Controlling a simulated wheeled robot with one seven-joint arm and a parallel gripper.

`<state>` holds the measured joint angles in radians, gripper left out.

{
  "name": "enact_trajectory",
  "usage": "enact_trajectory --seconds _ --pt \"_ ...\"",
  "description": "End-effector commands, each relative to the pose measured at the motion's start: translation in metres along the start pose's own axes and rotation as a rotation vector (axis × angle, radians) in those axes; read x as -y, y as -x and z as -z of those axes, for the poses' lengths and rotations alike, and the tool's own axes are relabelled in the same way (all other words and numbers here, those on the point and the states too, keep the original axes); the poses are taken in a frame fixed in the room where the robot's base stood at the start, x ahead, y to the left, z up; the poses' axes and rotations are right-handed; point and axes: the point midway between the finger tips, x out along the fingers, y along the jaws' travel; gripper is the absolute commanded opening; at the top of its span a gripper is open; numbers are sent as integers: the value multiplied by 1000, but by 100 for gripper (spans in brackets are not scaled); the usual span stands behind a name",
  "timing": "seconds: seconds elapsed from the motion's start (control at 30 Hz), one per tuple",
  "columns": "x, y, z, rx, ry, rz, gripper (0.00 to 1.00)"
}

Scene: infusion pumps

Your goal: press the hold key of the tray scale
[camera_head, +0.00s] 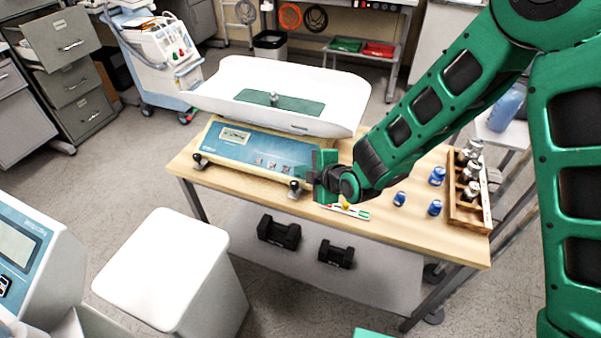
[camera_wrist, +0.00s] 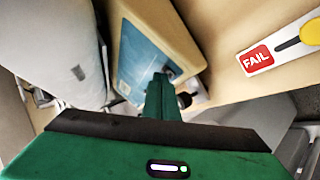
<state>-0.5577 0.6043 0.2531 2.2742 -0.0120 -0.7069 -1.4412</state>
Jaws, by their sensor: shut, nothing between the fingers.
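The tray scale (camera_head: 262,150) stands on the wooden table, with a wide white tray (camera_head: 235,78) above a blue sloped front panel. The panel has a small display (camera_head: 235,135) at its left and a row of small keys (camera_head: 271,164) toward its right. The key labels are too small to read, so I cannot tell which is hold. My gripper (camera_head: 318,178) is at the panel's right end. In the wrist view its fingers (camera_wrist: 160,88) are shut and empty, partly covering the blue panel (camera_wrist: 140,58). I cannot tell whether they touch the scale.
A card marked FAIL (camera_wrist: 262,56) lies beside the scale. Black dumbbells (camera_head: 279,232) lie on the lower shelf. A white stool-like block (camera_head: 160,265) stands in front at left.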

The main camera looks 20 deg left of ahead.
Motion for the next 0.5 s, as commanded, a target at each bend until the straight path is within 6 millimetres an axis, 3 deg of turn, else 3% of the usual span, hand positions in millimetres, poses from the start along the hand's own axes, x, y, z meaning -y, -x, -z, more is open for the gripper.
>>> enact_trajectory --seconds 0.5 --pt "-7 11 7 0 0 1 0"
